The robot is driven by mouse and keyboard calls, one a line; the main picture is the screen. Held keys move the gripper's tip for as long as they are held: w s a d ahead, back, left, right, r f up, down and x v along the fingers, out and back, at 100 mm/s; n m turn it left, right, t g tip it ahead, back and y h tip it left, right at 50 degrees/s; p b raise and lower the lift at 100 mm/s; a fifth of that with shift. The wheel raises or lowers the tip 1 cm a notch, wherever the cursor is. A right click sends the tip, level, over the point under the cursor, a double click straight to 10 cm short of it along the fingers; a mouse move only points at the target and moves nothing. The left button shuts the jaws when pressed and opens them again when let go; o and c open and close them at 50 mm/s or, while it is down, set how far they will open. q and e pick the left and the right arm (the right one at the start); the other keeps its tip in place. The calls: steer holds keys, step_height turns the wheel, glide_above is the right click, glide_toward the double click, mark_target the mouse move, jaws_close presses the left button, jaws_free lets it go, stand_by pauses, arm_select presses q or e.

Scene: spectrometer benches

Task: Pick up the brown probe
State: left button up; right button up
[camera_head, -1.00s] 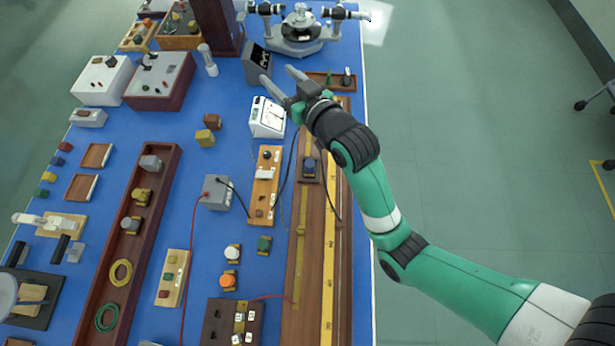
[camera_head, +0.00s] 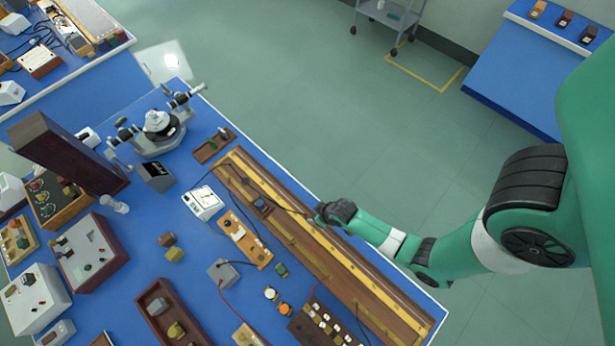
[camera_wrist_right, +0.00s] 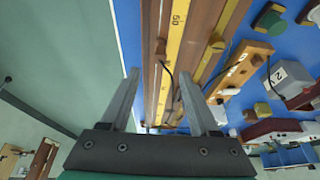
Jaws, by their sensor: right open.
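In the right wrist view, a small brown peg-like piece (camera_wrist_right: 161,47) with a black lead stands on the long wooden board; it looks like the brown probe. It lies beyond my open right gripper (camera_wrist_right: 157,80), roughly in line with the gap between the fingers, and nothing is held. In the head view my right gripper (camera_head: 321,211) is over the right edge of the long wooden scale board (camera_head: 392,322). Its fingers are small and partly hidden there, and I cannot make out the probe clearly. My left gripper is not in view.
A white meter (camera_head: 203,202), a wooden switch strip (camera_head: 245,239), a grey box (camera_head: 223,272) and a dark socket block (camera_head: 322,327) stand left of the board. A spectrometer (camera_head: 158,125) is at the back. Open floor lies to the right of the bench.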

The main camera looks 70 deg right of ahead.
mark_target(308, 216)
steer(key=b+x, duration=0.4)
steer(key=x, duration=0.1)
steer(key=shift+f, duration=0.25)
steer(key=shift+w+f+b, duration=0.2)
steer(key=shift+f+b, duration=0.1)
steer(key=shift+b, duration=0.2)
steer(key=shift+w, duration=0.1)
steer(key=b+x, duration=0.4)
steer(key=x, duration=0.1)
steer(key=shift+d, duration=0.1)
steer(key=shift+b, duration=0.3)
steer(key=shift+r, duration=0.1)
jaws_close()
